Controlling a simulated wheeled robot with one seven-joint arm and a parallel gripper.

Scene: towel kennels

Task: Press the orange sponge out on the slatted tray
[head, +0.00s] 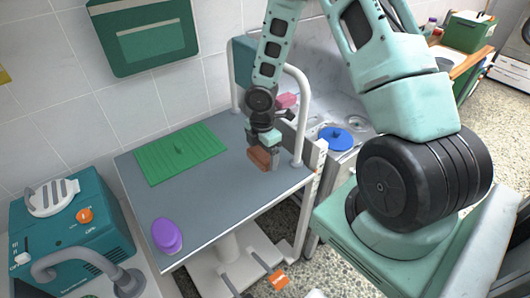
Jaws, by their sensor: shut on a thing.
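The orange sponge (259,158), brownish orange here, is between the fingers of my gripper (264,155). My gripper points down and is shut on it, over the right part of the grey table. I cannot tell whether the sponge touches the table top.
A purple oval thing (167,235) lies at the table's front left corner. A white rail (299,120) rises close to the right of my gripper. Beyond it are a sink with a blue disc (337,138) and a pink block (287,100). The table's middle (205,205) is clear.

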